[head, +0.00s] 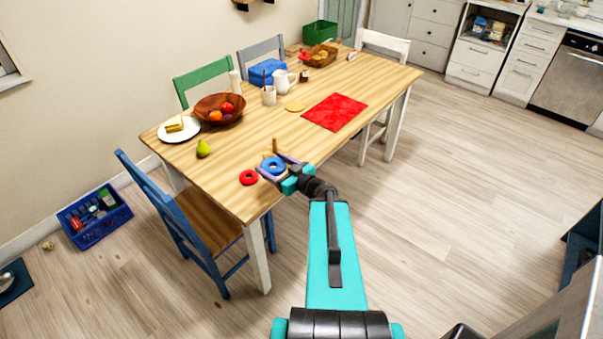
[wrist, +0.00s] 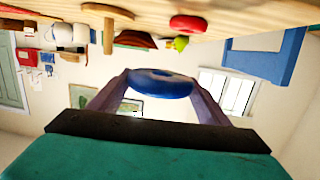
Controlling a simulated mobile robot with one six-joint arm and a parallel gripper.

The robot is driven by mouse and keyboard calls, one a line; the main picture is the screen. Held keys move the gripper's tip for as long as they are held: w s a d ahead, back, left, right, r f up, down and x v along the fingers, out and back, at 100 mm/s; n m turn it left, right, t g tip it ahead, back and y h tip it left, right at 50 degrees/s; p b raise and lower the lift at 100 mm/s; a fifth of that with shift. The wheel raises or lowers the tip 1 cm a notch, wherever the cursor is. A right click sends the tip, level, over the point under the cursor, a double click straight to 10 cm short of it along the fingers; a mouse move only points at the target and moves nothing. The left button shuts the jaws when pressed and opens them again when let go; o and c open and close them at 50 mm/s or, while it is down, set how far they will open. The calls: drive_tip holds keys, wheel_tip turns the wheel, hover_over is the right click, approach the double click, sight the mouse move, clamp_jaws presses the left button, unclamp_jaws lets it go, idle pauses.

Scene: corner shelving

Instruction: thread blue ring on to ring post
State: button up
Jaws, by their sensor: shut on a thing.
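My gripper (head: 273,168) is shut on the blue ring (head: 273,159) and holds it above the near end of the wooden table. In the wrist view, which is upside down, the blue ring (wrist: 160,86) spans between the two fingers. The wooden ring post (head: 275,146) stands just behind the ring in the head view, its base partly hidden by the gripper. In the wrist view the post (wrist: 108,36) is upright on its round base, left of the ring and apart from it. The ring is not around the post.
A red ring (head: 249,177) lies on the table (head: 225,185) left of my gripper. A green pear (head: 203,149), a plate with a sandwich (head: 179,129) and a fruit bowl (head: 219,110) are farther left. A red mat (head: 335,112) lies behind. A blue chair (head: 187,226) stands at the near left.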

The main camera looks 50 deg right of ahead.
drive_tip(key=w+a+r+n+g+y, duration=0.2)
drive_tip(key=a+r+n+y, duration=0.1)
drive_tip(key=a, duration=0.9)
drive_tip(key=w+a+r+n+g+y+b, duration=0.1)
drive_tip(key=a+y, duration=0.5)
drive_tip(key=a, duration=0.6)
drive_tip(key=w+a+r+n+g+y, duration=0.4)
drive_tip(key=a+r+n, duration=0.3)
drive_tip(key=a, duration=0.5)
drive_tip(key=shift+w+a+b, duration=0.15)
drive_tip(key=shift+a+b, duration=0.15)
drive_tip(key=shift+b, duration=0.1)
drive_tip(key=shift+a, duration=0.1)
